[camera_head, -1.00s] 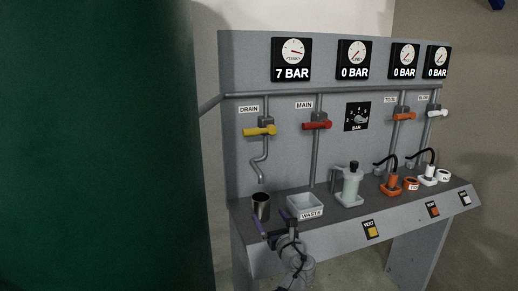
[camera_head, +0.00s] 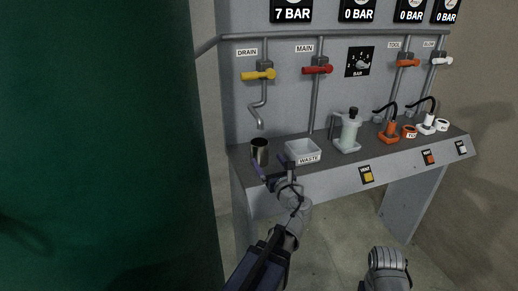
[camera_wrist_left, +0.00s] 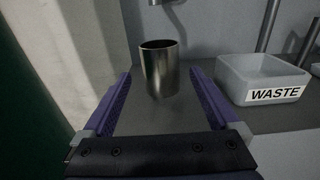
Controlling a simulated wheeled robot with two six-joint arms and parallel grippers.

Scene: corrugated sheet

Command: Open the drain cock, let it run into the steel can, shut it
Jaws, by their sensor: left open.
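The drain cock (camera_head: 258,75) has a yellow handle lying crosswise on the pipe below the DRAIN label. Its bent spout (camera_head: 259,124) points down. The steel can (camera_head: 260,152) stands upright on the bench below the spout in the picture. My left gripper (camera_head: 272,168) is open and empty in front of the can. No flow shows from the spout.
A white WASTE tray (camera_head: 303,152) stands right of the can. A red MAIN cock (camera_head: 317,70) is on the neighbouring pipe. A pump-like grey device (camera_head: 349,133) and orange fittings (camera_head: 389,131) stand farther right. A dark green surface (camera_head: 100,140) fills the left side.

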